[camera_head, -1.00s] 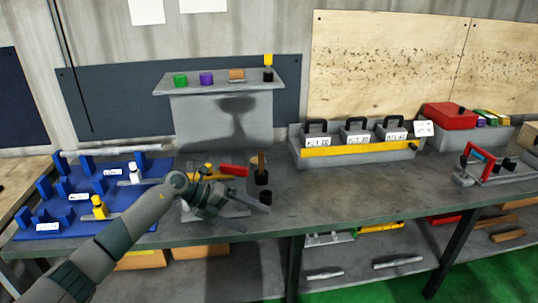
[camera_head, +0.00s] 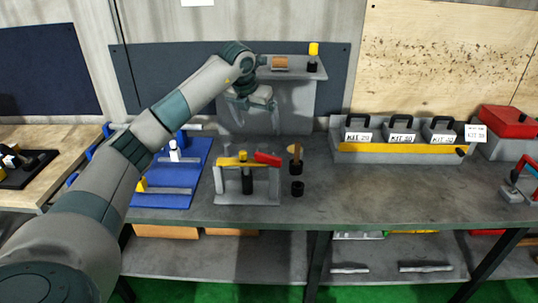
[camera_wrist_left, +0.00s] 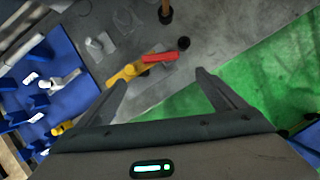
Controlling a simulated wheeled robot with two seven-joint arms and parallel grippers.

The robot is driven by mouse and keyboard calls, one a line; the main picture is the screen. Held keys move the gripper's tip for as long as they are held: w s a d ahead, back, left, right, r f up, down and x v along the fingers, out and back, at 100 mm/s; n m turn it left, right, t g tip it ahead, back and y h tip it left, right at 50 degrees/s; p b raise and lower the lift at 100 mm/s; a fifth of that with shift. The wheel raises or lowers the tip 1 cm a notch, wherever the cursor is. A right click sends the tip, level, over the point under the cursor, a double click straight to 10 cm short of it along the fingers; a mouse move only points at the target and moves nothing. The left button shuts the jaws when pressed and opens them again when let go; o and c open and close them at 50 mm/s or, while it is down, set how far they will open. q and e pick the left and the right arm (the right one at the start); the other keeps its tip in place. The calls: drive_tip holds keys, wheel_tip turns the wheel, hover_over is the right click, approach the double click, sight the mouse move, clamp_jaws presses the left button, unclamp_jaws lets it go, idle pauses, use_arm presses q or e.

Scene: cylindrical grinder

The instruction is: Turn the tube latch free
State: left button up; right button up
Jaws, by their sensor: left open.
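The tube latch is a yellow bar (camera_head: 230,162) with a red handle (camera_head: 267,159) at its right end. It lies across the top of a small grey stand (camera_head: 265,197) on the bench, with a dark upright cylinder (camera_head: 247,181) under the bar. My left gripper (camera_head: 250,126) is open and empty above and behind the stand in the head view, fingers pointing down. In the left wrist view the open fingers (camera_wrist_left: 162,80) frame the yellow bar (camera_wrist_left: 124,76) and red handle (camera_wrist_left: 160,57), apart from them. My right gripper is out of view.
A blue rack (camera_head: 171,201) stands left of the stand. A black cup with a wooden handle (camera_head: 295,160) and a small black cup (camera_head: 297,188) stand close on the right. A raised shelf (camera_head: 290,72) is behind.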

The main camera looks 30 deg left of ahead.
sight(267, 156)
use_arm(q)
drive_tip(key=p+x, duration=0.6)
drive_tip(key=x, duration=0.9)
drive_tip(key=shift+w+d+f+p, duration=0.1)
drive_tip(key=shift+f+p, duration=0.25)
drive_tip(key=shift+f, duration=0.05)
drive_tip(key=shift+x, duration=0.8)
drive_tip(key=shift+c, duration=0.6)
drive_tip(key=c, duration=1.1)
